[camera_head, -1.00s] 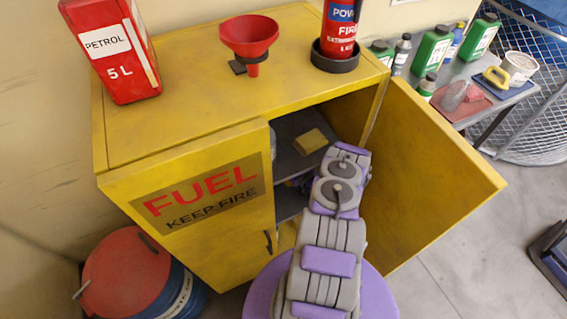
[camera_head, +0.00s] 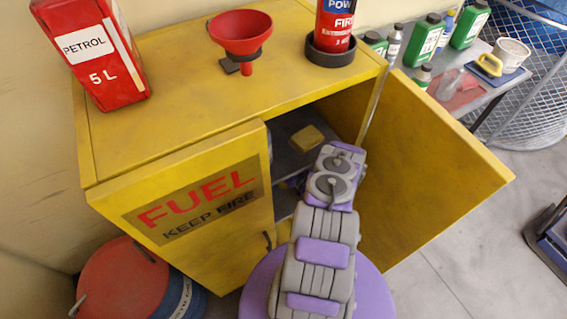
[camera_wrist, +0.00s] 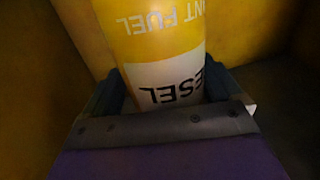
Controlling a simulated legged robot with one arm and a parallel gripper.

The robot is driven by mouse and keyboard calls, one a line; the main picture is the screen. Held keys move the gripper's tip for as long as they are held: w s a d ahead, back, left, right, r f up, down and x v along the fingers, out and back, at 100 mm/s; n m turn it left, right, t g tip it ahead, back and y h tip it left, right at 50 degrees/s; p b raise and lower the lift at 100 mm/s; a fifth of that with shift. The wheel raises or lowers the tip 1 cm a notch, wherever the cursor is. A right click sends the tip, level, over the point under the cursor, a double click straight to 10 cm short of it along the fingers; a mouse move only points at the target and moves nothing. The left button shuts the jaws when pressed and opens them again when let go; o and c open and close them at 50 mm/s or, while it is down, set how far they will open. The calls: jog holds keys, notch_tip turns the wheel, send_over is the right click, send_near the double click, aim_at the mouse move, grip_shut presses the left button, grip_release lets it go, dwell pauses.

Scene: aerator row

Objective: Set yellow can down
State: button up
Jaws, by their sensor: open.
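The yellow can (camera_wrist: 165,42) fills the upper middle of the wrist view. It has a white band with dark letters, which read upside down. My gripper (camera_wrist: 165,88) is open, with one jaw on each side of the can's labelled part. The can's far end and what it rests on are out of view. In the head view my arm reaches into the open yellow cabinet (camera_head: 180,95), and my gripper and the can in it are hidden.
The cabinet's open door (camera_head: 430,170) stands right of my arm. A yellow block (camera_head: 306,138) lies on the inner shelf. A petrol can (camera_head: 92,55), red funnel (camera_head: 241,32) and extinguisher (camera_head: 336,28) stand on top. A red-lidded drum (camera_head: 125,278) is at lower left.

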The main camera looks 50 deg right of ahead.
jog(key=s+a+p, duration=0.1)
jog(key=s+p, duration=0.1)
jog(key=s, duration=0.5)
jog(key=shift+s+a+r, duration=0.2)
jog(key=shift+s, duration=0.05)
jog(key=shift+d, duration=0.2)
jog(key=shift+s+f, duration=0.1)
jog(key=shift+f, duration=0.05)
